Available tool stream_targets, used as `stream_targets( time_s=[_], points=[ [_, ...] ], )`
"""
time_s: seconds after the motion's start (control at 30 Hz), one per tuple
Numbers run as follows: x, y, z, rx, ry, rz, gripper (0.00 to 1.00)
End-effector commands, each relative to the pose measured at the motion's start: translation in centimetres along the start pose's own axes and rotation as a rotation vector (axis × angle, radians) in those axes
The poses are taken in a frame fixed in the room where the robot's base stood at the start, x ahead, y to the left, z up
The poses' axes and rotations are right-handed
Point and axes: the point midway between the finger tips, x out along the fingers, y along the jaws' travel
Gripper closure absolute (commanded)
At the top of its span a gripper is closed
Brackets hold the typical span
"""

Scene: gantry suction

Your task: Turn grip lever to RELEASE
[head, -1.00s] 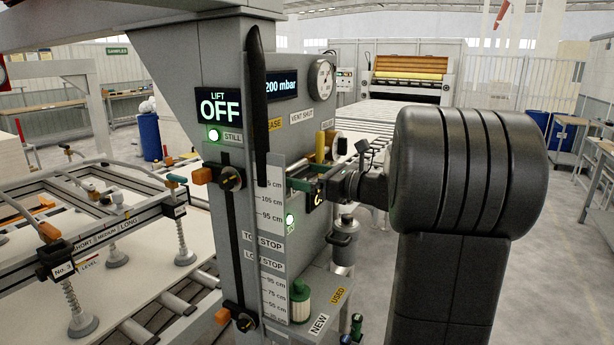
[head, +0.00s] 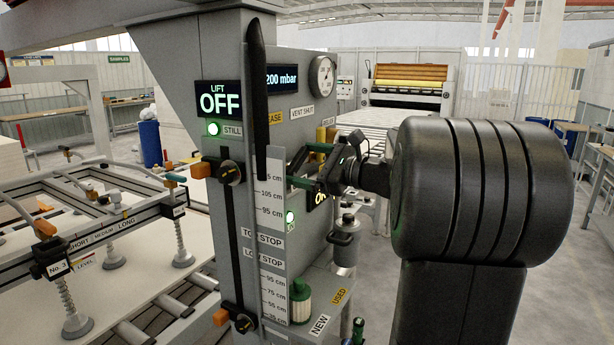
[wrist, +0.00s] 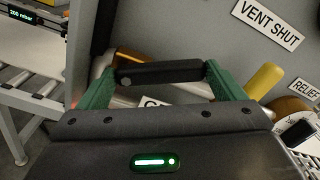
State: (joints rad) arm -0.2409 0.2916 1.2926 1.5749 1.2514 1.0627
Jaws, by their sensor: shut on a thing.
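My gripper (head: 308,183) is at the side of the grey control column. In the wrist view its green fingers are shut around the ends of a black lever grip (wrist: 160,72). A metal and orange part shows behind the grip. A label just below the grip is mostly hidden. In the head view the lever is largely hidden by my gripper and the column's edge. A yellow label ending in "EASE" (head: 275,118) sits above, on the column, its left part hidden by a black upright bar.
A VENT SHUT label (wrist: 268,24) and a yellow handle (wrist: 264,80) are close to the right of my gripper. The LIFT display (head: 219,99) reads OFF, with a gauge (head: 322,76) above. A suction frame (head: 110,228) stands over pale boards at left.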

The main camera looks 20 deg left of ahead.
Motion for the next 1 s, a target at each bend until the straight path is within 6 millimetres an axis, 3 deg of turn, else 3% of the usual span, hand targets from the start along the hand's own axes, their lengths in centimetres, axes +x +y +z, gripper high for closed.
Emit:
stream_targets(
  time_s=[1.0],
  points=[
    [0.0, 1.8, 2.4, -0.915, 0.0, 0.0, 0.52]
  ],
)
